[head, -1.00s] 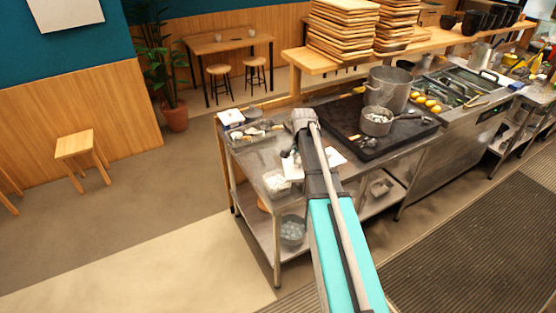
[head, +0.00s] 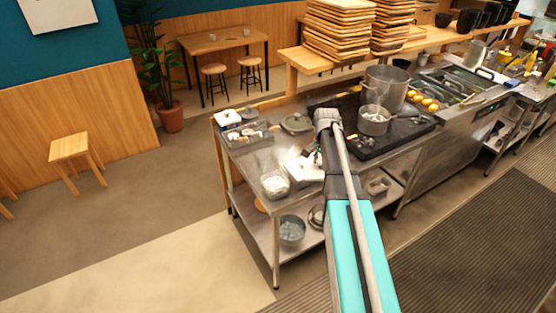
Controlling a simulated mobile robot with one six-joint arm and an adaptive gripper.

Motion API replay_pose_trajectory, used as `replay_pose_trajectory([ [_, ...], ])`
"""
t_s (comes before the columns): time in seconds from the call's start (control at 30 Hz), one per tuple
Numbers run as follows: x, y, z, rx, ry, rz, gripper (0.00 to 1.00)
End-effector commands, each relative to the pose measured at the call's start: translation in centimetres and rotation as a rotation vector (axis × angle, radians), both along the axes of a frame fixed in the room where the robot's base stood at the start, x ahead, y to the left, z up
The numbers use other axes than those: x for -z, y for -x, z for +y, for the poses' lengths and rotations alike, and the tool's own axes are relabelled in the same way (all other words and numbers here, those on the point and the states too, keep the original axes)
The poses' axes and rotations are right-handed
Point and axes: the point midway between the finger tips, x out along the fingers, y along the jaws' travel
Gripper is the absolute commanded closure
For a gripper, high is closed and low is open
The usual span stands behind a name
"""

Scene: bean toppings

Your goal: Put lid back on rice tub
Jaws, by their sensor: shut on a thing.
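A clear rectangular tub with white contents, seemingly the rice tub (head: 275,183), stands near the front left of the steel table, with no lid visible on it. A pale flat piece, seemingly the lid (head: 304,169), shows just right of the tub, partly behind my arm. My gripper (head: 317,158) is mostly hidden by my own arm; only a small dark part shows at the pale piece, on which it seems shut. The fingertips and exact grip cannot be made out.
A compartment tray (head: 250,134) and a round grey lid (head: 297,124) lie toward the back of the steel table (head: 241,157). A saucepan (head: 374,121) and tall pot (head: 386,88) stand on a dark slab at right.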

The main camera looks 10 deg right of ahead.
Motion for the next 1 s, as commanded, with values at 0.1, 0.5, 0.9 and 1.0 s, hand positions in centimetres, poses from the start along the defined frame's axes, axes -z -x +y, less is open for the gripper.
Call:
replay_pose_trajectory([
  [0.1,0.0,-0.1,0.2,-0.004,0.0,0.0,0.99],
  [0.5,0.1,-0.4,1.1,-0.023,0.0,0.0,0.99],
  [0.9,2.2,-5.2,7.5,-0.241,0.0,0.0,0.99],
  [1.0,2.9,-6.7,10.0,-0.326,0.0,0.0,0.99],
])
